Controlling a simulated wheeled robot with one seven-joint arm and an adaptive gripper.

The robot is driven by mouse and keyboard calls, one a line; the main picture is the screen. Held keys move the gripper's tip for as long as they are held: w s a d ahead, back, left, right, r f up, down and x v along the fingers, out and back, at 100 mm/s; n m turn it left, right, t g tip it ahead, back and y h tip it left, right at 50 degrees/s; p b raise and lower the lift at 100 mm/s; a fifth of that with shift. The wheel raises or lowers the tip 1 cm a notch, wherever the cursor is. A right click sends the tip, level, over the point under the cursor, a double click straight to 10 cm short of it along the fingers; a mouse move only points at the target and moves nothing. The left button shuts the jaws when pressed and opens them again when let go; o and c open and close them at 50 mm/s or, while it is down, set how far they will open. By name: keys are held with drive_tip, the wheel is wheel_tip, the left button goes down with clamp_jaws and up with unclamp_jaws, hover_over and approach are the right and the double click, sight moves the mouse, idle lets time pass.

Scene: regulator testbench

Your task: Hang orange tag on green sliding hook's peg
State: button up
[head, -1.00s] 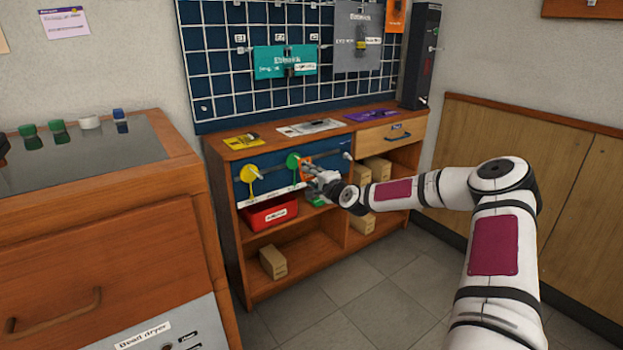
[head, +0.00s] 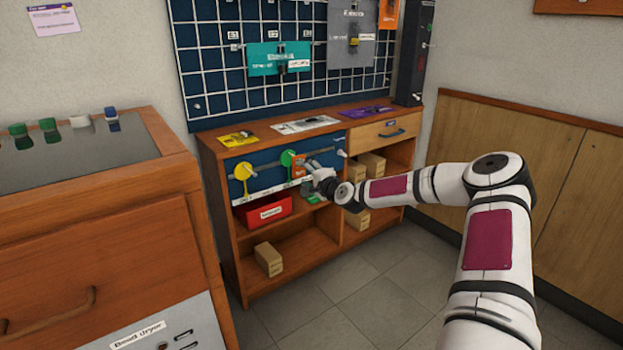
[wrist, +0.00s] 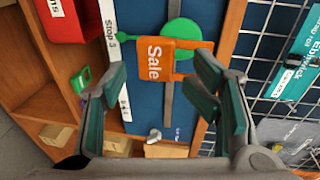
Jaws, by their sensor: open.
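The orange tag (wrist: 155,58), marked "Sale", lies in front of the green hook's round disc (wrist: 180,35) in the wrist view. Its open loop side overlaps the disc; I cannot tell whether the peg passes through it. In the head view the orange tag (head: 299,165) shows just right of the green hook (head: 287,158) on the rail. My gripper (wrist: 160,85) is open, its two fingers spread apart on either side below the tag, with nothing between the tips. In the head view my gripper (head: 312,172) is close to the tag and partly covers that area.
A yellow hook (head: 243,171) sits on the same rail, left of the green one. A red bin (head: 264,211) and cardboard boxes (head: 268,258) stand on the shelves below. A grid board (head: 215,70) rises behind the bench top. The floor in front is clear.

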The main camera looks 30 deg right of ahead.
drive_tip(key=s+r, duration=0.1)
drive_tip(key=s, duration=1)
drive_tip(key=shift+s+a+r, duration=0.25)
drive_tip(key=shift+a+r, duration=0.1)
drive_tip(key=shift+a, duration=0.1)
drive_tip(key=s+a+f+n+g+y, duration=0.1)
drive_tip(key=s+a+f+n+g, duration=0.1)
drive_tip(key=s+a+n+g, duration=0.3)
drive_tip(key=s+a+f+n+g+y, duration=0.1)
drive_tip(key=a+n, duration=0.1)
drive_tip(key=a, duration=0.5)
drive_tip(key=s+a+f+n+g, duration=0.2)
drive_tip(key=a+n+g, duration=0.2)
drive_tip(key=a, duration=0.2)
drive_tip(key=s+a+r+n+g, duration=0.2)
drive_tip(key=s+a+r, duration=0.3)
drive_tip(key=s, duration=0.8)
drive_tip(key=s+a+r+n+g+h, duration=0.1)
drive_tip(key=s+a+r+n+g, duration=0.15)
drive_tip(key=s+r, duration=0.8)
drive_tip(key=s+a+r+n+g, duration=0.2)
drive_tip(key=s+a, duration=0.2)
drive_tip(key=s, duration=1.3)
wheel_tip(320, 180, up, 36)
drive_tip(key=t+p, duration=0.4)
drive_tip(key=p, duration=2.9)
drive_tip(key=shift+f+n+p, duration=0.15)
drive_tip(key=shift+n+p, duration=0.15)
drive_tip(key=shift+n, duration=0.15)
